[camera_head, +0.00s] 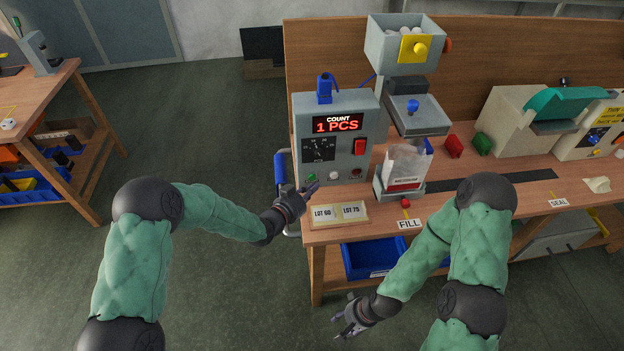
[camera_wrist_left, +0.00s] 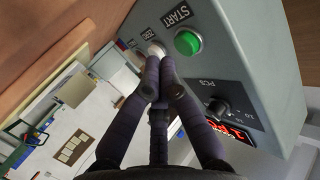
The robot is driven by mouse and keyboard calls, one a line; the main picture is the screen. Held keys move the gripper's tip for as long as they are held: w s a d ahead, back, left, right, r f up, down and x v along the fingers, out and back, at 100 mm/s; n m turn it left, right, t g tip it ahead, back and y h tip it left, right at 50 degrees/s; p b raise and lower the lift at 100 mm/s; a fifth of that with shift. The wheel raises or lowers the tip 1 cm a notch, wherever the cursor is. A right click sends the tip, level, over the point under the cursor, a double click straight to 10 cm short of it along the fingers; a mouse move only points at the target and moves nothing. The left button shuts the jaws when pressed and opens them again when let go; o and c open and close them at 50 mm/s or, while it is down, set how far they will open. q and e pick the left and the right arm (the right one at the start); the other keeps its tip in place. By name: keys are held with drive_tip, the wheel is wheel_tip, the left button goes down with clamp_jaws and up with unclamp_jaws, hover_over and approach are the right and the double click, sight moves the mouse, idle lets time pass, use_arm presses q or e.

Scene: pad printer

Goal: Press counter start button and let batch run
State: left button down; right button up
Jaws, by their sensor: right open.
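The grey counter box (camera_head: 303,120) stands at the left end of the bench, its red display (camera_head: 337,124) reading "COUNT 1 PCS". The green start button (camera_wrist_left: 187,42), under a START label, shows clearly in the left wrist view; beside it is a white button (camera_wrist_left: 155,48), partly behind my fingertips. My left gripper (camera_head: 308,189) is in front of the counter's lower panel, fingers drawn together and empty, tips close to the buttons; contact cannot be told. My right gripper (camera_head: 346,319) is open and empty, low before the bench. A clear pouch (camera_head: 406,163) stands under the feeder (camera_head: 418,115).
A hopper (camera_head: 395,44) with pale pieces is above the feeder. A card holder with LOT 60 and LOT 75 cards (camera_head: 340,213) lies before the counter. A blue bin (camera_head: 374,258) is below the bench top. A sealing machine (camera_head: 520,118) stands at right.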

use_arm(q)
drive_tip(key=shift+s+d+p, duration=0.15)
drive_tip(key=shift+s+d, duration=0.1)
drive_tip(key=shift+s, duration=1.25)
drive_tip(key=shift+s+d+p, duration=0.15)
drive_tip(key=shift+s+d, duration=0.05)
drive_tip(key=shift+s, duration=1.25)
use_arm(e)
drive_tip(key=shift+r, duration=0.25)
